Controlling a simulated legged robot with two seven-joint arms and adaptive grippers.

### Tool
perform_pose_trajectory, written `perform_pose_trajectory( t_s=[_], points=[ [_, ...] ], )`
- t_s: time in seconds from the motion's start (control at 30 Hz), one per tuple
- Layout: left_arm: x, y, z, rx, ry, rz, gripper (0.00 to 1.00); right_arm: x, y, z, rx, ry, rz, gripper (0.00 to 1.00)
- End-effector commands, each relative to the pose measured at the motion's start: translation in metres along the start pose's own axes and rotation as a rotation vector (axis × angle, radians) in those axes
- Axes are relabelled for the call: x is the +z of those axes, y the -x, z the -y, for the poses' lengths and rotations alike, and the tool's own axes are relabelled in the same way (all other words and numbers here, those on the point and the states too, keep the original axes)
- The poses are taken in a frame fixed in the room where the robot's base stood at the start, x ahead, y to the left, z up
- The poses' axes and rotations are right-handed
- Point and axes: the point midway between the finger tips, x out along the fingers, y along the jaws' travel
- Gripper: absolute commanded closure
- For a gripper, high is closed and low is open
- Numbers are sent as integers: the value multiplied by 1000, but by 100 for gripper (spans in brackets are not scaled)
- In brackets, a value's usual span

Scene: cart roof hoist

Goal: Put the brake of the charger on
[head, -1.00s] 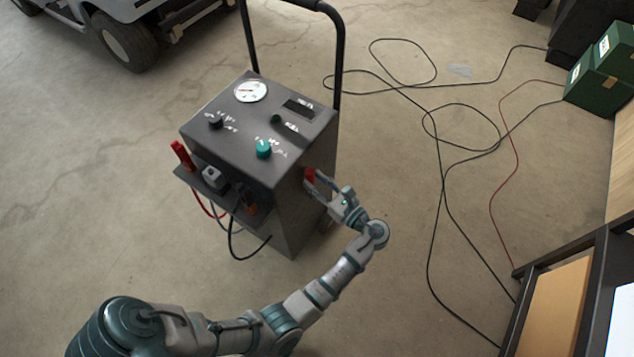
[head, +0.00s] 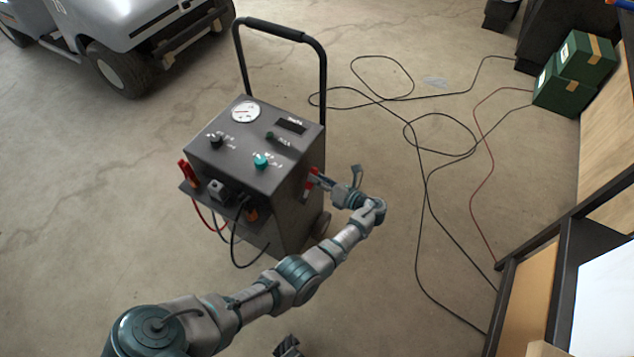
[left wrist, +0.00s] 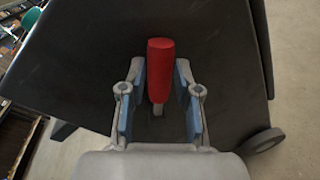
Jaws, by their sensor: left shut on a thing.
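The charger (head: 235,160) is a dark grey wheeled box with a gauge and knobs on its sloped top. Its red brake lever (left wrist: 160,70) sticks out from a dark side panel in the left wrist view. The lever also shows on the charger's right side in the head view (head: 310,183).
A black push handle (head: 273,29) rises behind the charger. Black and red cables (head: 425,175) lie looped on the floor to the right. Green boxes (head: 575,72) and a bench (head: 540,290) stand at the right. A cart (head: 125,40) is at upper left.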

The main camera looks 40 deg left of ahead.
Motion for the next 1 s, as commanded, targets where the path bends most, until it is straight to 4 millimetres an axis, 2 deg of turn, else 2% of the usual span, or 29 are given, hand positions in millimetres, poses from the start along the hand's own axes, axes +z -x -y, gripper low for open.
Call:
perform_pose_trajectory(
  t_s=[0.03,0.3,0.9,0.93,1.0],
  points=[
    [-8,-10,3,16,-39,-15,100,4,2,-1,-1,2,3,0],
    [-11,-12,13,17,-156,-42,100,9,4,-2,-3,3,6,0],
    [-13,-13,17,16,-199,-52,100,10,0,-3,1,3,-8,0],
    [-13,-13,17,16,-199,-52,63,10,0,-3,2,3,-7,0],
    [-12,-13,17,15,-197,-50,45,10,0,-3,2,3,-7,0]
  ],
)
